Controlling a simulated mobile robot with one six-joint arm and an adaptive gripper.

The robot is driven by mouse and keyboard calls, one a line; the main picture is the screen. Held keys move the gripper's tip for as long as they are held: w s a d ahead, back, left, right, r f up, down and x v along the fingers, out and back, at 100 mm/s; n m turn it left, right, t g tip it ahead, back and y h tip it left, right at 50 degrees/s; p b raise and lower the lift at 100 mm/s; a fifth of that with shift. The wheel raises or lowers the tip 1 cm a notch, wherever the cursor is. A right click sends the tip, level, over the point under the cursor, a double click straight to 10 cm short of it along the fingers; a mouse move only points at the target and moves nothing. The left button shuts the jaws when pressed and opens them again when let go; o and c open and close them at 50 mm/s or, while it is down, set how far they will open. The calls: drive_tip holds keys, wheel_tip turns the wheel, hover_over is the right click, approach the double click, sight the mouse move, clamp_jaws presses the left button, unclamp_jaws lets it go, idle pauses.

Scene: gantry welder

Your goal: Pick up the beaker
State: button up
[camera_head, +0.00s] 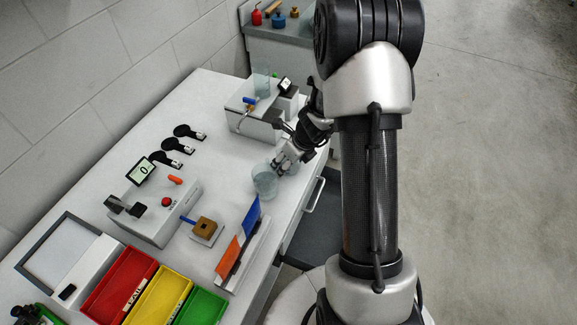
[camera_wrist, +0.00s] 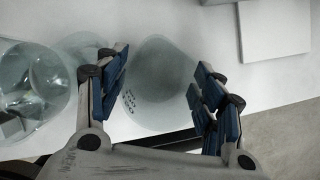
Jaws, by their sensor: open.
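Two clear glass vessels stand side by side near the table's front edge. In the wrist view one beaker (camera_wrist: 158,90), pale and see-through with small dark marks on its side, lies between the spread fingers of my gripper (camera_wrist: 160,78). I cannot tell whether either finger touches it. The second glass vessel (camera_wrist: 30,88) is to the left, outside the left finger. In the head view the nearer vessel (camera_head: 265,182) stands just in front of my gripper (camera_head: 283,163), which partly hides the other one. My gripper is open.
A grey box (camera_head: 255,122) with another clear beaker (camera_head: 261,82) on top stands behind. A white control box (camera_head: 160,208), a rack with blue and orange plates (camera_head: 240,243) and coloured trays (camera_head: 160,297) are nearer the camera. The table edge is close.

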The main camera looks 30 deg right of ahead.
drive_tip(key=shift+r, duration=0.15)
drive_tip(key=c, duration=0.8)
drive_tip(key=shift+o, duration=0.2)
